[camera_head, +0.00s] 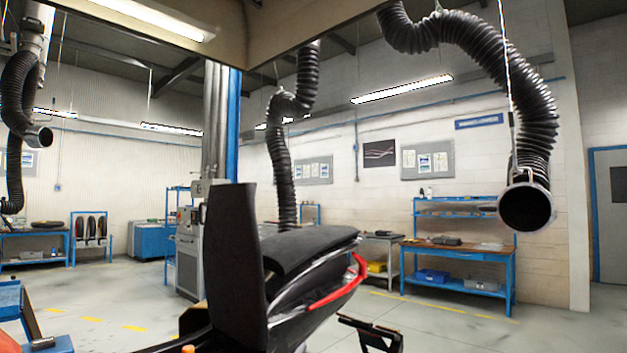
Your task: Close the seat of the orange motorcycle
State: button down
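The motorcycle's rear part stands at the bottom centre, with a black tail (312,249), silver side trim and a red rail (340,287). A tall black panel that looks like the seat (232,255) stands nearly upright in front of the tail, so the seat appears raised. Small orange parts show low down, beside the panel's left edge (191,319). The rest of the motorcycle is cut off by the bottom edge. I see no part that I can clearly tell as my gripper.
A dark bracket-like part (372,333) juts out at the bottom, right of the tail; I cannot tell what it belongs to. Black exhaust hoses (530,95) hang from above. A blue workbench (458,250) stands at the back right. The floor (450,325) at right is clear.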

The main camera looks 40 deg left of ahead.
aim_at(233, 272)
jog(key=z, duration=0.1)
jog(key=i, duration=1.3)
jog(key=u, duration=1.9)
jog(key=k, duration=0.9)
jog(key=u, duration=0.15)
jog(key=i, duration=0.9)
